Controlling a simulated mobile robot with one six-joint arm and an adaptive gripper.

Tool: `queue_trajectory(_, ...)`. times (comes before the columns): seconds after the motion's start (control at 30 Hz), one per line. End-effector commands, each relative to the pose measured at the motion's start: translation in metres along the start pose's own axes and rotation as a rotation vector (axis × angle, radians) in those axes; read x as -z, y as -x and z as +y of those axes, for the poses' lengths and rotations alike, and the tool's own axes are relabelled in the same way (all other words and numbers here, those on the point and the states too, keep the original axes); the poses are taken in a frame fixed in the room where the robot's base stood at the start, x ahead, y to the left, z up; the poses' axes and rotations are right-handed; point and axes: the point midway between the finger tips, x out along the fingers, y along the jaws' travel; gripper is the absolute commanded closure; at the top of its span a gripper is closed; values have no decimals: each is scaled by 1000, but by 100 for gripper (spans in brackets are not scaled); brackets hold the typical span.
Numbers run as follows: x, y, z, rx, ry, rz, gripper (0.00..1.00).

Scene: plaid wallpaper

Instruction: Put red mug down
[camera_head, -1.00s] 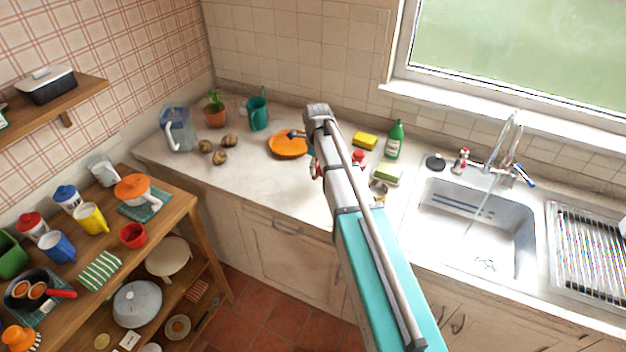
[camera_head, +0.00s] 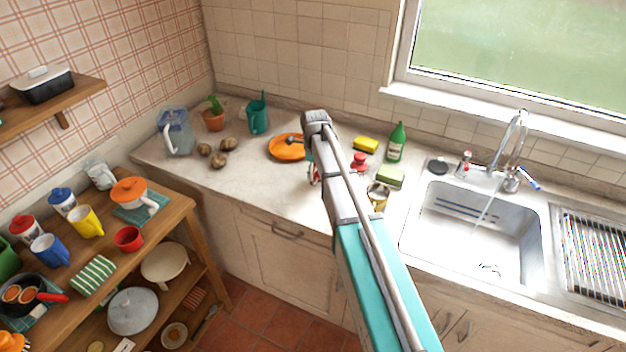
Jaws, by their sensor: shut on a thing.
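My gripper (camera_head: 311,160) hangs over the counter, right of the orange plate, largely hidden behind my own arm. It is shut on the red mug (camera_head: 314,176), of which only a small red part shows at the arm's left edge. Its handle and base are hidden, and I cannot tell whether it touches the counter. The pale worktop (camera_head: 262,186) lies below.
An orange plate (camera_head: 284,148) lies left of my gripper. A red item (camera_head: 359,162), a tin (camera_head: 378,196), sponges and a green bottle (camera_head: 396,143) stand to the right, before the sink (camera_head: 470,228). The counter's front left is clear.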

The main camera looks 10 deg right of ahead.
Motion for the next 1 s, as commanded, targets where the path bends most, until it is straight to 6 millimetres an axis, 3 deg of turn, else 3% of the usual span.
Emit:
queue_trajectory(0.03, 1, -9, 1, 0, 0, 0, 85)
queue_trajectory(0.23, 1, -23, 1, 0, 0, 0, 85)
queue_trajectory(0.8, 1, -28, 0, 0, -1, 0, 85)
queue_trajectory(0.83, 1, -28, 0, 0, -1, 0, 22)
queue_trajectory(0.93, 1, -27, 0, 0, -1, 0, 3)
queue_trajectory(1.0, 1, -27, 0, 0, -1, 0, 0)
